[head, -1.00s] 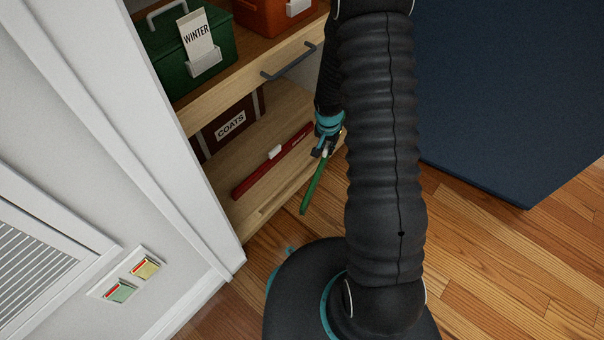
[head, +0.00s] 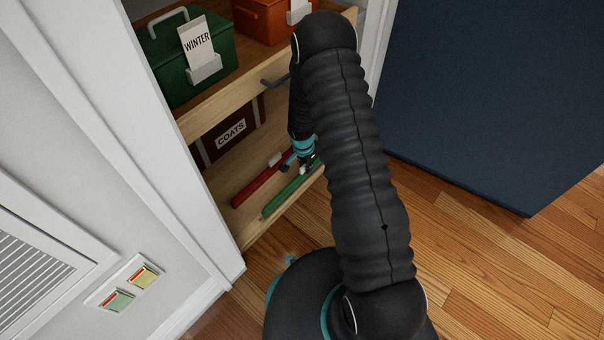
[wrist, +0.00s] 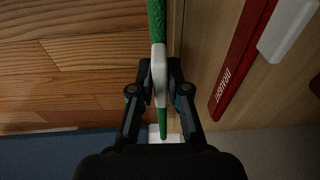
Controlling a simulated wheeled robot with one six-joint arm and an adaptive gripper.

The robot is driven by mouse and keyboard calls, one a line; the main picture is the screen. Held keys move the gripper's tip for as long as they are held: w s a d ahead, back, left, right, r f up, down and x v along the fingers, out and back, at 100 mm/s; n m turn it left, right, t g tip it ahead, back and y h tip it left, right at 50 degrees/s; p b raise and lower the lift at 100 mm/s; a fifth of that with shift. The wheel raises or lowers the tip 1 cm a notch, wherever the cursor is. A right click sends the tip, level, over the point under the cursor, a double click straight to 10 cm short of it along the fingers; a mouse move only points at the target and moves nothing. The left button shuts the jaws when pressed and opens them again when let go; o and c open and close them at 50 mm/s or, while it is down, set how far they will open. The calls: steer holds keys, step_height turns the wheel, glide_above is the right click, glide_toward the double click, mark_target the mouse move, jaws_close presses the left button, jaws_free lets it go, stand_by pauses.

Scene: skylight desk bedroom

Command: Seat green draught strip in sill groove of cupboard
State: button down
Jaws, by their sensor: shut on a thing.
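The green draught strip (head: 283,199) lies lengthwise along the front edge of the cupboard floor, the sill (head: 252,230). In the wrist view the strip (wrist: 157,22) runs up the picture, beside the sill's pale wood edge (wrist: 176,35). My gripper (head: 304,168) is shut on the strip's white grip, which shows between the fingers in the wrist view (wrist: 160,68).
A red strip (head: 257,184) with a white grip lies on the cupboard floor behind the green one. A drawer with a dark handle (head: 275,80) and green WINTER box (head: 190,62) is above. The COATS box (head: 228,135) stands behind. White frame (head: 215,255) is at left.

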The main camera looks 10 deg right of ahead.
mark_target(303, 172)
steer(key=shift+w+a+f, duration=0.25)
steer(key=shift+a+f, duration=0.15)
steer(key=shift+a, duration=0.15)
steer(key=shift+f, duration=1.95)
steer(key=shift+f+b, duration=0.15)
steer(key=shift+b, duration=0.35)
steer(key=c, duration=1.2)
jaws_free()
steer(key=shift+o, duration=0.2)
steer(key=shift+r+p, duration=0.3)
steer(key=shift+p, duration=0.1)
step_height(303, 172, up, 7)
steer(key=shift+s+a+p, duration=0.3)
steer(key=shift+s+a, duration=0.05)
